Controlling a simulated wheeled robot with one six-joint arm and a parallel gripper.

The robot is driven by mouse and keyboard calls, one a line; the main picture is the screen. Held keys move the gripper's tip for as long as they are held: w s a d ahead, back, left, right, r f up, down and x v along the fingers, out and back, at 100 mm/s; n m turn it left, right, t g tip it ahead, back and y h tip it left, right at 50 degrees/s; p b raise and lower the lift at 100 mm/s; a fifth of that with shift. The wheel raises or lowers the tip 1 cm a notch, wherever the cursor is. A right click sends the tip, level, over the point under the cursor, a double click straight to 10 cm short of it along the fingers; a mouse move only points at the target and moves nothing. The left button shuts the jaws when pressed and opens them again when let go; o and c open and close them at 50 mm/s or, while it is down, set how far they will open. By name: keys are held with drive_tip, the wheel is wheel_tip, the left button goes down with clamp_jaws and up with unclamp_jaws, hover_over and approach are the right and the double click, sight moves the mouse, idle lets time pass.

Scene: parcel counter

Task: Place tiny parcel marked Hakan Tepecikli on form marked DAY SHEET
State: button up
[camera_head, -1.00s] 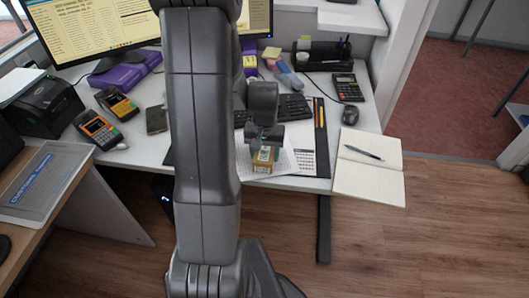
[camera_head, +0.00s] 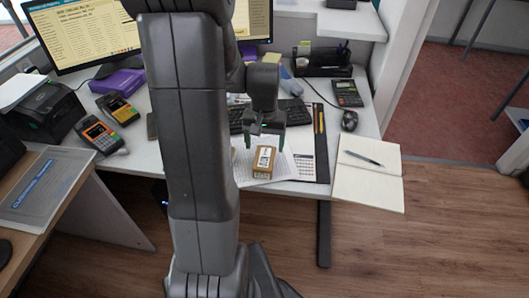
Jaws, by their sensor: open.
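A small brown parcel (camera_head: 264,162) with a white label on top lies on a white printed sheet (camera_head: 285,170) near the front edge of the desk. The name on the label and the sheet's heading are too small to read. My gripper (camera_head: 277,143) is open and empty, above and just behind the parcel, apart from it. My arm hides the sheet's left part and the desk there.
A dark strip with a yellow pencil (camera_head: 319,124) lies right of the sheet, with an open notebook and pen (camera_head: 367,176) beyond. A keyboard (camera_head: 292,112), mouse (camera_head: 349,121) and calculator (camera_head: 346,92) stand behind. Card terminals (camera_head: 99,133) are at left.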

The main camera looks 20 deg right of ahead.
sight(265, 158)
wheel_tip(265, 158, up, 5)
drive_tip(key=shift+r, duration=0.1)
